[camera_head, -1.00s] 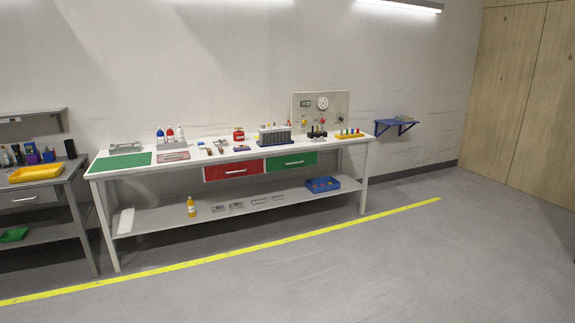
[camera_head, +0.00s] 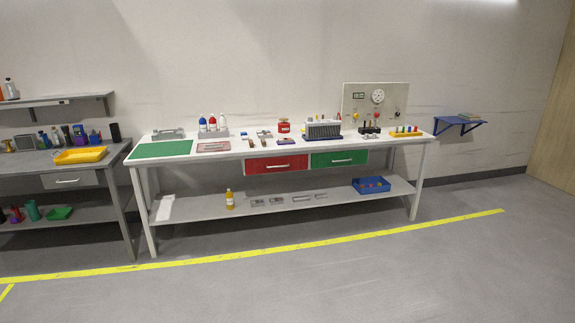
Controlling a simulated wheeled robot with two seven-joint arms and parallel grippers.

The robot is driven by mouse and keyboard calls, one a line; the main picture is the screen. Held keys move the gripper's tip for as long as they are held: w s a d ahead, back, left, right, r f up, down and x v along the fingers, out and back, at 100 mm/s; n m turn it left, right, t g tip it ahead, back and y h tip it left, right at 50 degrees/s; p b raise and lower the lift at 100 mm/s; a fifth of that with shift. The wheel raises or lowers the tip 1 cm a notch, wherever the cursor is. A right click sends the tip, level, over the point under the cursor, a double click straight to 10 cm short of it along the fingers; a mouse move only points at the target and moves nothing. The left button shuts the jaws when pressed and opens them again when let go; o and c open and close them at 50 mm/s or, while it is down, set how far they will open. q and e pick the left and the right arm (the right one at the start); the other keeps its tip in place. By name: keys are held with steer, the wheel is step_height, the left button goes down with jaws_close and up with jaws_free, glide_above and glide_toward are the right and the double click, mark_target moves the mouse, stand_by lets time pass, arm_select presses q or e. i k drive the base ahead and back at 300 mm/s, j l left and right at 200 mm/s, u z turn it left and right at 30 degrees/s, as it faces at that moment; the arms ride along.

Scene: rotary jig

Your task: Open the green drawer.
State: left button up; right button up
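The green drawer (camera_head: 339,159) hangs under the white workbench top, right of its middle. Its front looks flush and shut, with a pale bar handle across it. The red drawer (camera_head: 276,164) sits directly to its left, also looking shut. The white workbench (camera_head: 225,150) stands against the wall, some way off across the floor. Neither of my grippers shows in the head view.
A yellow floor line (camera_head: 330,241) runs in front of the bench, with bare grey floor nearer me. A grey side table (camera_head: 115,152) stands at the left. A blue wall shelf (camera_head: 457,122) is at right.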

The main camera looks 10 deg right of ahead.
mark_target(357, 157)
steer(key=i+l+z, duration=0.35)
steer(key=i, duration=0.55)
steer(key=i+z, duration=0.35)
steer(key=i, duration=2.45)
